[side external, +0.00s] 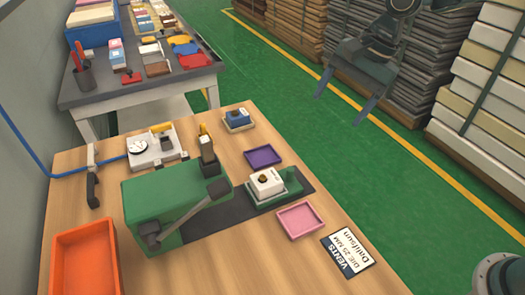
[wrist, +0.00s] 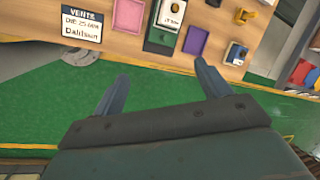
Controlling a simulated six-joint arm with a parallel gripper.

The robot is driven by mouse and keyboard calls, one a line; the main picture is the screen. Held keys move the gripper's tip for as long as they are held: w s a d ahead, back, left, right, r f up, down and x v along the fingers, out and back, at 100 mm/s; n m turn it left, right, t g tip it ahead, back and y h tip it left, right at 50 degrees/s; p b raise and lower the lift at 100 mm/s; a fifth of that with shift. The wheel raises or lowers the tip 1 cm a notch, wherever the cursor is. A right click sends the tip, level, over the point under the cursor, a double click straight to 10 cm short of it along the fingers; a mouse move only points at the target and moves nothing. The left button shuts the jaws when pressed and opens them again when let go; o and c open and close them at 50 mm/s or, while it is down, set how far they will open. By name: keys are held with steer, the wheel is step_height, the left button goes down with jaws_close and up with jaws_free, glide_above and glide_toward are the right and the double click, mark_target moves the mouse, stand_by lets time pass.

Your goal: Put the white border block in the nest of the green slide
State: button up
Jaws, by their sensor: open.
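A white block (side external: 267,181) with a small dark and gold top sits on the green slide (side external: 291,187), in front of the green press. It appears seated upright there; whether it is fully down in the nest I cannot tell. In the wrist view the white block (wrist: 172,13) and the green slide (wrist: 161,38) show at the top. My gripper (side external: 339,108) is open and empty, high over the green floor, to the right of and away from the bench. Its two fingers (wrist: 162,72) show apart in the wrist view.
A blue block on a pale base (side external: 238,120), a purple tray (side external: 263,156) and a pink tray (side external: 300,219) lie around the slide. A label card (side external: 347,252), an orange bin (side external: 85,265) and the green press (side external: 165,200) share the bench. Mattress stacks (side external: 490,75) stand behind.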

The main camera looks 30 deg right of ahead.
steer(key=s+d+r+n+t+h, duration=0.1)
steer(key=s+d+n, duration=0.5)
steer(key=s, duration=0.6)
steer(key=s+d+r+n+t+h, duration=0.2)
steer(key=s+d+n, duration=0.4)
steer(key=s, duration=0.7)
steer(key=shift+d+r+t, duration=0.3)
steer(key=shift+d+r, duration=0.1)
steer(key=shift+r, duration=0.4)
